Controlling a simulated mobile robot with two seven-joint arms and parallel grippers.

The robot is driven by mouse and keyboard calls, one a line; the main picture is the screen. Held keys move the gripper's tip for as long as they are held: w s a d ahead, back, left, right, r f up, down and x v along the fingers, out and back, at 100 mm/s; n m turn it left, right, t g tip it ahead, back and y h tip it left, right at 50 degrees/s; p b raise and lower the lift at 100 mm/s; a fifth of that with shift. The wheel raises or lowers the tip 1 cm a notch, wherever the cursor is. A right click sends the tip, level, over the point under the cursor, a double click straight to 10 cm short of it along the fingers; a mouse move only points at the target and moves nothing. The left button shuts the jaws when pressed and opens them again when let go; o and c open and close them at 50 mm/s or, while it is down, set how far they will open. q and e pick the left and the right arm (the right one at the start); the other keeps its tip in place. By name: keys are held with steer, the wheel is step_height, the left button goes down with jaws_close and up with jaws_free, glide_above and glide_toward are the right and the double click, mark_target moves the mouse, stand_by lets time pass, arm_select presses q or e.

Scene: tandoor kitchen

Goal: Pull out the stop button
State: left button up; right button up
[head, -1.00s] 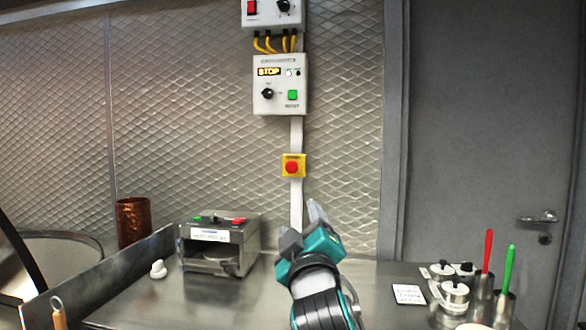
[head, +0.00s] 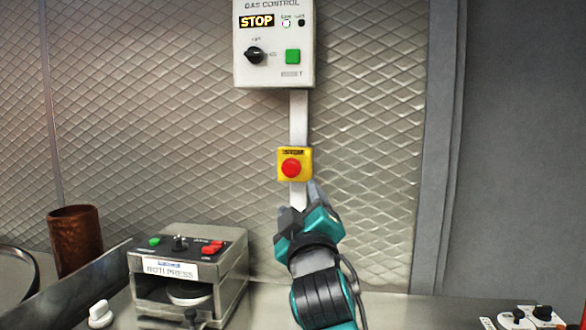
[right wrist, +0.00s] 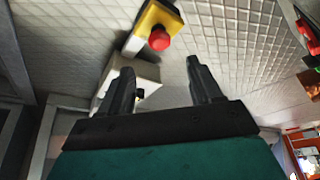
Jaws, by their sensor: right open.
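The stop button is a red mushroom knob (head: 291,168) on a yellow square box (head: 306,151), fixed to a pale vertical conduit on the wall. In the right wrist view the red knob (right wrist: 159,39) stands out from its yellow box (right wrist: 151,15), beyond the fingertips. My right gripper (head: 297,196) is open and empty, just below the button in the head view and apart from it. In the right wrist view its two fingers (right wrist: 160,68) are spread, with the knob ahead and between them. My left gripper is not in view.
Above the button hangs a gas control box (head: 273,75) with a lit STOP display, a black knob and a green button. A roti press (head: 236,265) stands on the steel counter at left, near a copper cup (head: 76,240). The wall around the button is clear.

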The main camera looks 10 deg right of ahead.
mark_target(293, 171)
steer(key=p+x, duration=0.1)
steer(key=x, duration=1.1)
steer(key=shift+w+r, duration=0.2)
steer(key=shift+w, duration=0.05)
steer(key=shift+c, duration=0.3)
jaws_close()
